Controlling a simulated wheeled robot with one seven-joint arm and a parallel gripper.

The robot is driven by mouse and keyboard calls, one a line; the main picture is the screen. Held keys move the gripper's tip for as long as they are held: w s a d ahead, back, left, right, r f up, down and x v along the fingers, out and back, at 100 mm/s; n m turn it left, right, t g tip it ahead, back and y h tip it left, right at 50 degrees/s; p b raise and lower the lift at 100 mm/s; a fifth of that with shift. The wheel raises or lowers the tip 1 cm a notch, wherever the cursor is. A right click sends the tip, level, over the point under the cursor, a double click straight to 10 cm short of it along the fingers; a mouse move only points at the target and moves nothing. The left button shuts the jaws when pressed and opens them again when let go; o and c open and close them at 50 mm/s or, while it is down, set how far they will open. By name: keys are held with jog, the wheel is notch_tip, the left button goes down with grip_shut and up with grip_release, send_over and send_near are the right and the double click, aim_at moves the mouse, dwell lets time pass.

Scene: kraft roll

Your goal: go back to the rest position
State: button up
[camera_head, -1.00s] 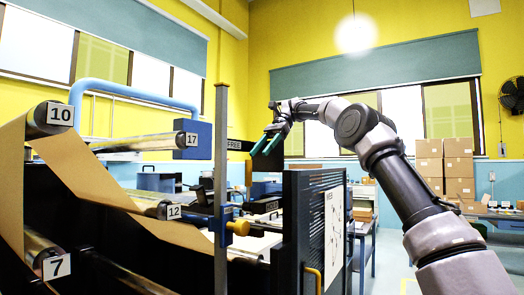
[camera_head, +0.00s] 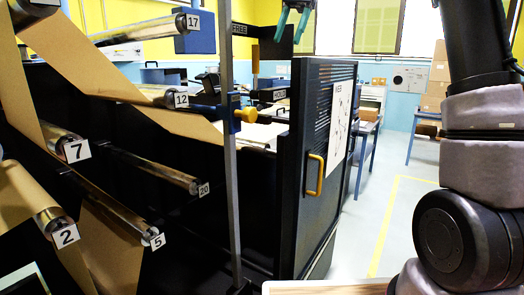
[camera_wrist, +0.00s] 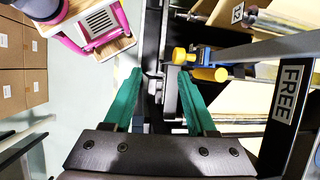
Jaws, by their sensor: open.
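My gripper (camera_head: 293,18) shows at the top edge of the head view, its teal fingers pointing down, above the dark cabinet with the open-looking door (camera_head: 325,160). In the wrist view my gripper (camera_wrist: 160,85) is open, with a clear gap between the teal fingers and nothing held. Behind that gap a dark upright edge and a yellow knob (camera_wrist: 179,56) show, apart from the fingers. My arm rises along the right side of the head view, and its upper part is cut off by the frame.
The kraft paper machine fills the left, with numbered rollers such as 7 (camera_head: 77,151) and 20 (camera_head: 203,189). A grey post (camera_head: 229,150) stands before it. A FREE sign (camera_wrist: 291,79) is near my gripper. Floor right of the door is clear; blue tables (camera_head: 425,117) stand behind.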

jog(key=s+d+f+n+t+h, duration=0.1)
jog(key=s+d+f+t, duration=0.4)
jog(key=s+d+f, duration=0.2)
jog(key=s+d+f+n+t, duration=0.1)
jog(key=s+d+f+t, duration=0.4)
jog(key=s+d, duration=0.5)
jog(key=s+f, duration=0.2)
jog(key=s, duration=0.1)
jog(key=shift+s+d+f+h, duration=0.15)
jog(key=shift+s+d+h, duration=0.05)
jog(key=shift+d+h, duration=0.2)
